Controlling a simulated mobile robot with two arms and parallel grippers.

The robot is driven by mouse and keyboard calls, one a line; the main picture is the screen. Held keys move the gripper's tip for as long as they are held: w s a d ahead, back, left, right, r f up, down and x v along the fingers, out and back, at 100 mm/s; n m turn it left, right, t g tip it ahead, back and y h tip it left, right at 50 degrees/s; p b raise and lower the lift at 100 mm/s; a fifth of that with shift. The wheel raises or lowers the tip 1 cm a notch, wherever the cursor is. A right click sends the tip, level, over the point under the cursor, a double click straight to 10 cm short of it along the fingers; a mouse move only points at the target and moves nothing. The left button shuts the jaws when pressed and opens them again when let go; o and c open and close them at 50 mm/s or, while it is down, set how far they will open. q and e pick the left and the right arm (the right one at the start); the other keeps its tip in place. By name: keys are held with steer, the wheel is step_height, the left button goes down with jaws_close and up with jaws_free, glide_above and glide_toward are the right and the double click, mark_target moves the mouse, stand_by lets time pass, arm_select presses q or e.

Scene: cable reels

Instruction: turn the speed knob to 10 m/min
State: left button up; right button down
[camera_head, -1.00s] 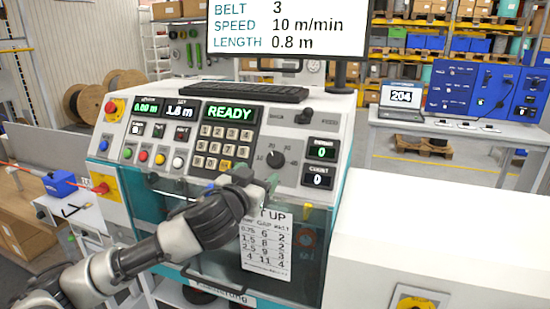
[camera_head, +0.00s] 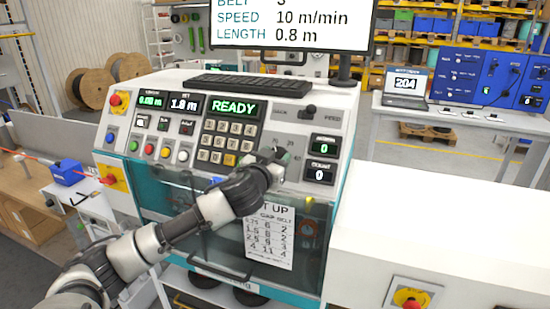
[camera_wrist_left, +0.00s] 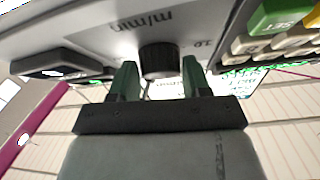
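The black speed knob (camera_wrist_left: 160,60) sits on the grey panel (camera_wrist_left: 90,45), with "m/min" and a "10" mark printed near it in the left wrist view. My left gripper (camera_wrist_left: 159,72) is open, with one green finger on each side of the knob and gaps visible. In the head view my left gripper (camera_head: 278,157) covers the knob, so its pointer cannot be read. The monitor (camera_head: 290,22) reads speed 10 m/min and length 0.8 m. The panel display (camera_head: 232,109) reads READY. My right gripper is not in view.
A keypad (camera_head: 225,142) and coloured buttons lie left of the knob, and two counters reading 0 (camera_head: 322,146) lie right of it. A black lever (camera_head: 308,112) stands above. A keyboard (camera_head: 248,86) rests on top. A setup sheet (camera_head: 270,236) hangs below.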

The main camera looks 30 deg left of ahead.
arm_select(q)
steer(key=c, duration=0.5)
steer(key=shift+f, duration=0.1)
steer(key=shift+d+f+n+y+b, duration=0.15)
steer(key=shift+n+y+b, duration=0.55)
steer(key=shift+n+b, duration=0.45)
steer(key=n+y+b, duration=0.1)
steer(key=n+g+y+b, duration=0.1)
steer(key=n, duration=0.1)
steer(key=shift+w+d+n, duration=0.1)
steer(key=shift+d+n, duration=0.05)
steer(key=shift+n, duration=0.1)
steer(key=n+g+y+b, duration=0.1)
steer(key=n, duration=0.1)
steer(key=n+g+y, duration=0.1)
steer(key=n, duration=0.1)
steer(key=shift+w+d+n+b, duration=0.1)
steer(key=shift+d+n+b, duration=0.05)
steer(key=shift+n+b, duration=0.25)
steer(key=shift+r+n+g+y+b, duration=0.25)
steer(key=shift+n+g+y, duration=0.4)
steer(key=shift+n, duration=0.65)
steer(key=shift+r+n+g+y+b, duration=0.1)
steer(key=shift+n+g+y+b, duration=0.25)
steer(key=shift+n+g, duration=0.75)
steer(key=shift+n, duration=0.3)
